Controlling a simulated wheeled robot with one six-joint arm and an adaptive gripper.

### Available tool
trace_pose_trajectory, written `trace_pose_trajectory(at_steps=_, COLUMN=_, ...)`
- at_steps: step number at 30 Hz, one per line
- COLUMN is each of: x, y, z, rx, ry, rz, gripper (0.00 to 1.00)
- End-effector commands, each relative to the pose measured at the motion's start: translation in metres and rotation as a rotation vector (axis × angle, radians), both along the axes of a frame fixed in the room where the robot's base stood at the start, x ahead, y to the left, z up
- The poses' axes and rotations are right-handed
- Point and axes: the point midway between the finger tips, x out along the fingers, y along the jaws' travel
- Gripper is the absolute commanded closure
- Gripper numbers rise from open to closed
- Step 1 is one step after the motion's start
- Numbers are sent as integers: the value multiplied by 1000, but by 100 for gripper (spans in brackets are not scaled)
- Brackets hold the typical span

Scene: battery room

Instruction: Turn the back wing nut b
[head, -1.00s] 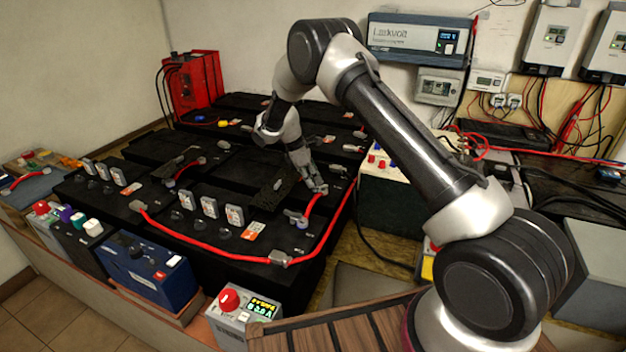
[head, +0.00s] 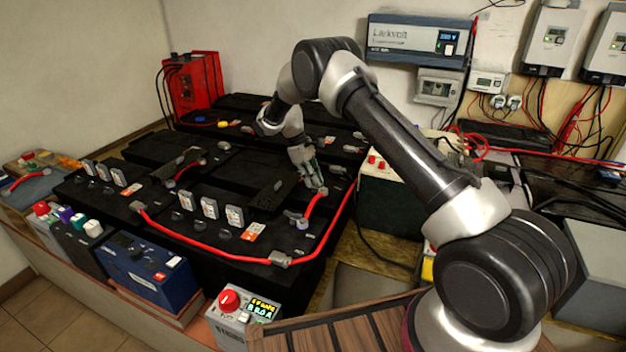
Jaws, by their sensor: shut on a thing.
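Black batteries (head: 215,243) fill the bench, with red cables bolted to their terminals. My gripper (head: 318,189) points down at the far end of a short red cable (head: 312,208), on the right side of the battery bank. Its fingers are shut on a small part at that cable end, which I take to be the back wing nut; the fingers hide nearly all of it. The near end of the short cable meets a grey terminal piece (head: 296,217) in front of my gripper.
A long red cable (head: 215,254) runs along the front batteries and up their right side. A white-topped box (head: 395,180) stands right of my gripper. A blue meter (head: 148,268) and a red-knobbed box (head: 232,308) stand in front. A red unit (head: 193,80) is at the back left.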

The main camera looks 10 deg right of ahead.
Motion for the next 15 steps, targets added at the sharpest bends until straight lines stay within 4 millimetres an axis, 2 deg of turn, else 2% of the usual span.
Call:
trace_pose_trajectory(at_steps=8, x=0, y=0, z=0, rx=-1, ry=1, rz=-2, gripper=100)
trace_pose_trajectory(at_steps=9, x=0, y=0, z=0, rx=-1, ry=1, rz=-2, gripper=84)
trace_pose_trajectory(at_steps=12, x=0, y=0, z=0, rx=-1, ry=1, rz=-2, gripper=68)
trace_pose_trajectory(at_steps=15, x=0, y=0, z=0, rx=0, ry=1, rz=-1, gripper=68)
